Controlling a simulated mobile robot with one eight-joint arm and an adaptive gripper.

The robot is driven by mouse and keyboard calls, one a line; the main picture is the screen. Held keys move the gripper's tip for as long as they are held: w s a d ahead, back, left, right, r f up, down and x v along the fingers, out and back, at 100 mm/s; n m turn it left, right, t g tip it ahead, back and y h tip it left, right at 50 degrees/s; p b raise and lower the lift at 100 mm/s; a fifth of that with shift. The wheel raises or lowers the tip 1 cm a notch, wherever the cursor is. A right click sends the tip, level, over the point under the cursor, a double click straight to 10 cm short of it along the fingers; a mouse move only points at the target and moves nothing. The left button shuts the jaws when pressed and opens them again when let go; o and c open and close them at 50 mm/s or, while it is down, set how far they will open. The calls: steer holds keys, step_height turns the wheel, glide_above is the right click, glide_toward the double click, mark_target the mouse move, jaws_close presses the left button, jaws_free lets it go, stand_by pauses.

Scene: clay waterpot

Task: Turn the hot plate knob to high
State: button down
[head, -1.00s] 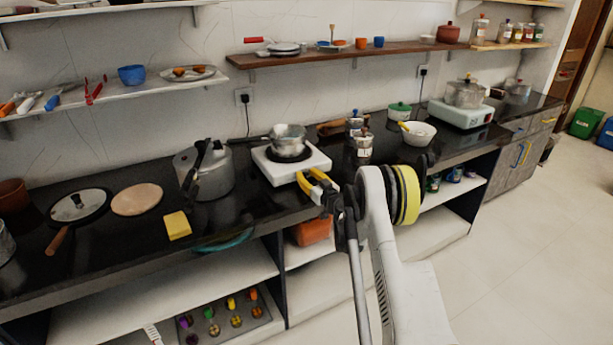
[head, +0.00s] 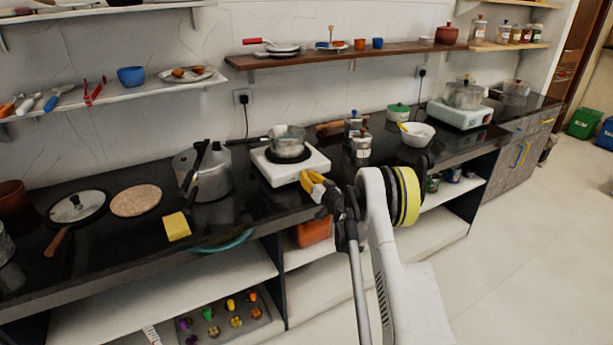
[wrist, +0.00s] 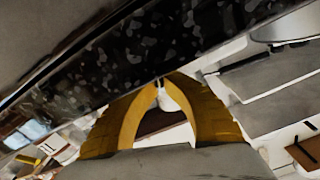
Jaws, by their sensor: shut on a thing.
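The white hot plate (head: 316,165) stands on the dark counter with a metal pot (head: 288,137) on its round burner. My gripper (head: 306,176) is at the front right of the hot plate, with its yellow fingers against the front side. The fingers are closed together at the tips, and they also show in the wrist view (wrist: 160,80). The knob itself is hidden by the fingers, so its setting cannot be read. My gripper appears shut on the knob.
A large pressure cooker (head: 212,172) stands left of the hot plate. Moka pots (head: 360,145) and a white bowl (head: 417,134) stand to its right. A yellow sponge (head: 177,226) lies near the front counter edge. Open floor lies to the right.

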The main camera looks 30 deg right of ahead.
steer(key=shift+f+m, duration=0.1)
steer(key=shift+m, duration=1)
steer(key=c, duration=1.5)
jaws_free()
steer(key=shift+w, duration=0.1)
steer(key=shift+d, duration=0.1)
steer(key=shift+s, duration=0.35)
steer(key=s, duration=1.1)
steer(key=shift+s+d, duration=0.15)
steer(key=shift+s, duration=0.05)
